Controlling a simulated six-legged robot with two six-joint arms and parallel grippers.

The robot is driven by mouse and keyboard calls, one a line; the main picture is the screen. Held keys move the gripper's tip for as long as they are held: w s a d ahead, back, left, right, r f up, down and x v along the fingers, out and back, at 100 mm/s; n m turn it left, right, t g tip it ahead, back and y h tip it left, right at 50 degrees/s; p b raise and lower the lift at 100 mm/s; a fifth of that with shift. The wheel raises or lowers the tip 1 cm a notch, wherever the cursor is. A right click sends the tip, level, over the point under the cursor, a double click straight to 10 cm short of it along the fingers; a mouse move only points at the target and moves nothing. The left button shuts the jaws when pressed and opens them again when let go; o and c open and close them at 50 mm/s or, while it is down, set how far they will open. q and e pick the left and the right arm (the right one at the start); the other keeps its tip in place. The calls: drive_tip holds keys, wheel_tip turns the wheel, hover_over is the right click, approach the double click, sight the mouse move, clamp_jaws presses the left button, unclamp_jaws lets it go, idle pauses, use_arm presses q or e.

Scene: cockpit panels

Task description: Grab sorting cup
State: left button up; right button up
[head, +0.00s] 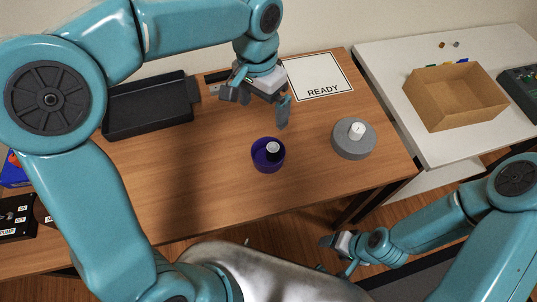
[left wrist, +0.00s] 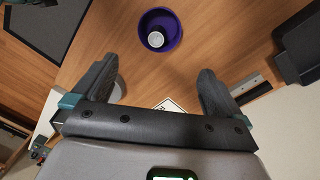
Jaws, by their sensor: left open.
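The sorting cup looks to be the purple cup (head: 267,160) on the wooden table, upright, with a small white-topped dark item inside it. The purple cup also shows in the left wrist view (left wrist: 173,43) at top centre, beyond the fingertips. My left gripper (head: 257,108) is open and empty above the table, behind the cup and apart from it. Its two spread fingers show in the left wrist view (left wrist: 154,78). My right gripper (head: 337,252) is low at the front right, off the table's edge; its jaws are too small to judge.
A grey round base with a white knob (head: 353,143) stands right of the cup. A black tray (head: 150,107) lies back left, and a READY sheet (head: 316,78) at the back. A cardboard box (head: 455,98) sits on the white table. Bare wood surrounds the cup.

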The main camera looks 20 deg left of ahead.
use_arm(q)
drive_tip(key=f, duration=0.2)
hover_over(268, 150)
drive_tip(key=f, duration=0.9)
drive_tip(key=shift+w+a, duration=0.25)
drive_tip(key=shift+a, duration=0.05)
drive_tip(key=shift+s+d+f, duration=0.2)
drive_tip(key=shift+s+f, duration=0.15)
drive_tip(key=shift+f, duration=0.55)
drive_tip(key=f, duration=0.4)
drive_tip(key=shift+w+d, duration=0.1)
drive_tip(key=shift+w, duration=0.15)
drive_tip(key=shift+s+f, duration=0.2)
drive_tip(key=shift+f, duration=0.05)
drive_tip(key=shift+w, duration=0.1)
drive_tip(key=shift+c, duration=0.9)
drive_tip(key=c, duration=0.6)
